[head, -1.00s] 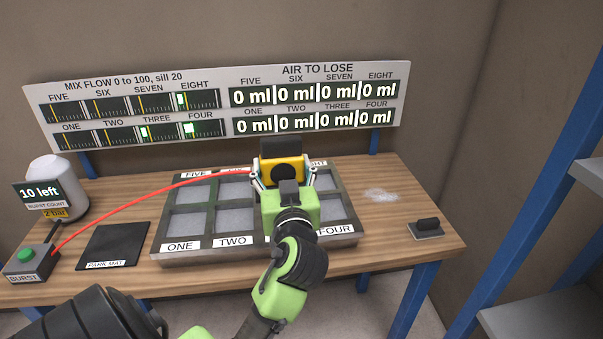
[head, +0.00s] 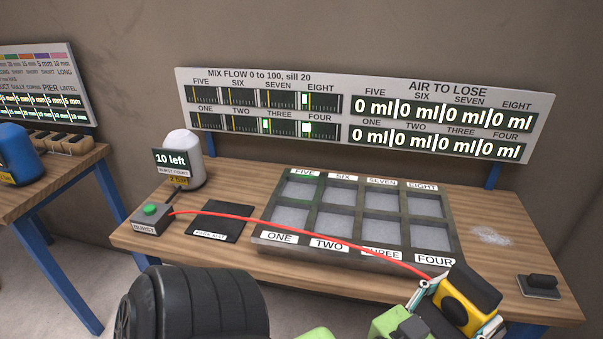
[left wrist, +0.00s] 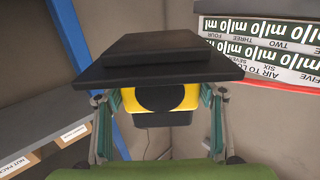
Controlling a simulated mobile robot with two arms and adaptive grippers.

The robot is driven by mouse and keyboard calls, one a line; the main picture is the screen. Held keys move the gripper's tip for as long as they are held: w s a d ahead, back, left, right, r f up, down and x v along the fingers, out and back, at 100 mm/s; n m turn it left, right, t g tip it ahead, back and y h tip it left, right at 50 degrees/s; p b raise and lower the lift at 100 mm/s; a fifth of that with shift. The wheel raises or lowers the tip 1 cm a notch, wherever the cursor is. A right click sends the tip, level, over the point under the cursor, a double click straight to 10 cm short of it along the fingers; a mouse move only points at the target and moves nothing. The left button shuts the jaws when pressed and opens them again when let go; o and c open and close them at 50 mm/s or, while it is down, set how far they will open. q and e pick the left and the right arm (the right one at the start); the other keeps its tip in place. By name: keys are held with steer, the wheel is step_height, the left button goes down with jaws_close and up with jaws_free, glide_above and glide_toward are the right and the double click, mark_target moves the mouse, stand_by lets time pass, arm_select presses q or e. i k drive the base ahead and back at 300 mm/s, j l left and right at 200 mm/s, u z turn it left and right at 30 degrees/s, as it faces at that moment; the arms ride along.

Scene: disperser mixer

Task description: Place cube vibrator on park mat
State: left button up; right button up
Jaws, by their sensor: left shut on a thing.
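The cube vibrator (head: 466,298), yellow and black, is held by my left gripper (head: 428,296) at the lower right of the head view, in front of the table's front edge. In the left wrist view the vibrator (left wrist: 155,97) sits between the two fingers, its black plate facing the top of the picture. A red hose runs from it to the burst box (head: 150,219). The park mat (head: 219,221), a flat black square, lies bare on the table left of the mould tray. My right gripper is not in view.
The mould tray (head: 313,206) with several grey-filled compartments takes the middle of the table. A white tank (head: 185,160) with a "10 left" sign stands behind the burst box. Another table stands at the left.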

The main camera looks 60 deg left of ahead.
mark_target(217, 225)
steer(key=k+j+u, duration=0.3)
steer(key=j+u, duration=0.2)
steer(key=u, duration=0.7)
